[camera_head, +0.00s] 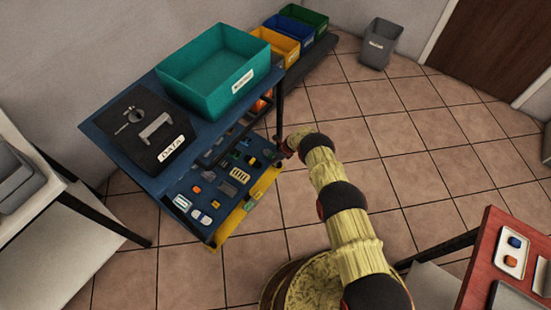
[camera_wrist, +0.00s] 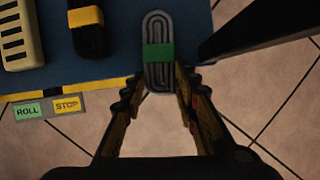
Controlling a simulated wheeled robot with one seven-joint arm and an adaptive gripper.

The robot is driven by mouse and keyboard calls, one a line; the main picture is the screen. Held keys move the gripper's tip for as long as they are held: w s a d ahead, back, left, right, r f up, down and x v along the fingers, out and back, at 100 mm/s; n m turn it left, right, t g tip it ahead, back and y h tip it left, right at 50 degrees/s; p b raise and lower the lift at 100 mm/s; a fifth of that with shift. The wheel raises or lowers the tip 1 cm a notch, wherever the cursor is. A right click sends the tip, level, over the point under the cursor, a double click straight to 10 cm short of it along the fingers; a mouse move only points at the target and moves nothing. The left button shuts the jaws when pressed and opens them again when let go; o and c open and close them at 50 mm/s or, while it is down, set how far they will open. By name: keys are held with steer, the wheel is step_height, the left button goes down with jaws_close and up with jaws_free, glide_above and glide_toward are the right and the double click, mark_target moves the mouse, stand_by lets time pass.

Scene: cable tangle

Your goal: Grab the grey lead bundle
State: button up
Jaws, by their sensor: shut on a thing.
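The grey lead bundle (camera_wrist: 158,20) is a coiled oval with a green band around its middle. It shows in the wrist view at top centre, its far part over the blue shelf (camera_wrist: 112,58) and its near end beyond the shelf's edge. My gripper (camera_wrist: 160,82) is shut on the near end of the bundle, one finger on each side. In the head view my arm reaches to the right side of the blue cart; the fingertips and the bundle cannot be made out there.
A dark cart post (camera_wrist: 255,25) stands close right of the bundle. A black bundle with a yellow band (camera_wrist: 86,17) and a cream slotted block (camera_wrist: 20,32) lie to the left. The cart's upper shelf carries a teal bin (camera_head: 205,75) and a black DATA box (camera_head: 125,115). Tiled floor is open rightward.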

steer(key=o, duration=1.3)
steer(key=shift+c, duration=0.2)
steer(key=shift+r, duration=0.1)
steer(key=v, duration=1.2)
